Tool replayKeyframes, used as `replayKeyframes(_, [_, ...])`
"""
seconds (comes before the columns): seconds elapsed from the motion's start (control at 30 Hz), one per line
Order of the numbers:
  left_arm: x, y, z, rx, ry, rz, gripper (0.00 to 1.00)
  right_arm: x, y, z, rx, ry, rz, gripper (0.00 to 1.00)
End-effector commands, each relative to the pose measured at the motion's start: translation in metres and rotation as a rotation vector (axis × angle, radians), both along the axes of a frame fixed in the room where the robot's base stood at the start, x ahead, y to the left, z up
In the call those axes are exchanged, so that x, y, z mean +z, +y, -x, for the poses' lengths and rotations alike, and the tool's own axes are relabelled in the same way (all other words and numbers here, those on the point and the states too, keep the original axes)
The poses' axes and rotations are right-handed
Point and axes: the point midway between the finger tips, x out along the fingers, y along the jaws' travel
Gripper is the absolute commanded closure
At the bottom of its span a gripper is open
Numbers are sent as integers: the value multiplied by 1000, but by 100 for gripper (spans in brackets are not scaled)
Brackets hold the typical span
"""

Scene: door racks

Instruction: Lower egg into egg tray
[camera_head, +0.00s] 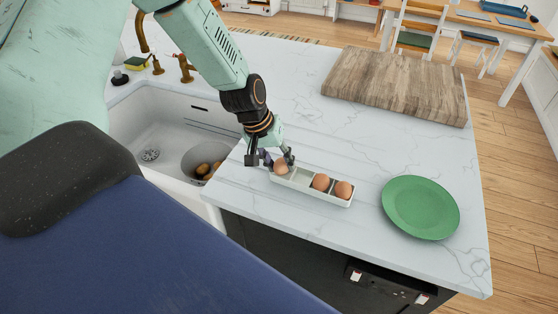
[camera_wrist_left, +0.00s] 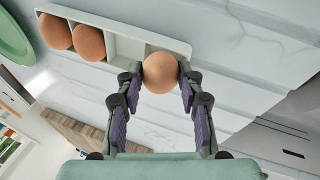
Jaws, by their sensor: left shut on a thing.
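My left gripper (camera_head: 272,161) is shut on a brown egg (camera_head: 281,167) at the left end of the white egg tray (camera_head: 300,186). In the left wrist view, the egg (camera_wrist_left: 160,72) sits between the two fingers of my left gripper (camera_wrist_left: 158,85), over the tray's end compartment. I cannot tell whether it touches the tray floor. Two other brown eggs, one (camera_head: 321,182) nearer the middle and one (camera_head: 344,190) at the right end, lie in the tray. An empty compartment shows between them and the held egg. My right gripper is not in view.
A green plate (camera_head: 420,207) lies right of the tray. A wooden board (camera_head: 396,84) lies at the back of the marble counter. A sink (camera_head: 160,130) on the left holds a bowl (camera_head: 196,155) with some brown eggs. The counter behind the tray is clear.

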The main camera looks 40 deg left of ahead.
Motion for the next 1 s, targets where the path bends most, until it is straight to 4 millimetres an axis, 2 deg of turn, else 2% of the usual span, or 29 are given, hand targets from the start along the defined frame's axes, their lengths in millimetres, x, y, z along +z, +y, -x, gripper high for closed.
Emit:
replayKeyframes(0.17, [0,0,0,0,0,0,73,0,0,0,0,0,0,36])
replayKeyframes(0.2, [0,0,0,0,0,0,62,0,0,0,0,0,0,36])
replayKeyframes(0.5, [0,0,0,0,1,0,36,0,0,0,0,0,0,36])
replayKeyframes(0.83, [1,0,0,0,1,0,36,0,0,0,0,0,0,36])
replayKeyframes(1.0, [8,1,2,-1,-1,4,36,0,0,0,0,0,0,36])
